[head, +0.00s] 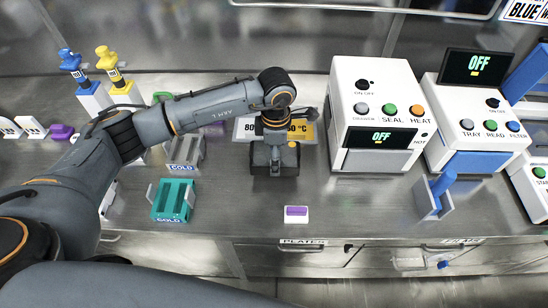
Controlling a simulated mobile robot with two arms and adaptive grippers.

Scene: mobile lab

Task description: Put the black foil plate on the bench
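My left arm reaches in from the left over the bench (345,215), its wrist above a dark block-shaped unit. Small dark parts show beside the wrist; the fingers are not clear enough to tell open from shut. I cannot make out a black foil plate, in the gripper or elsewhere. My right gripper is not in view.
The dark unit (274,160) stands below my wrist. A sealer (375,125) and a reader (470,135), both reading OFF, stand right. A teal cold block (173,200) and a white piece with a purple top (296,213) are near the front. Bare bench surrounds the white piece.

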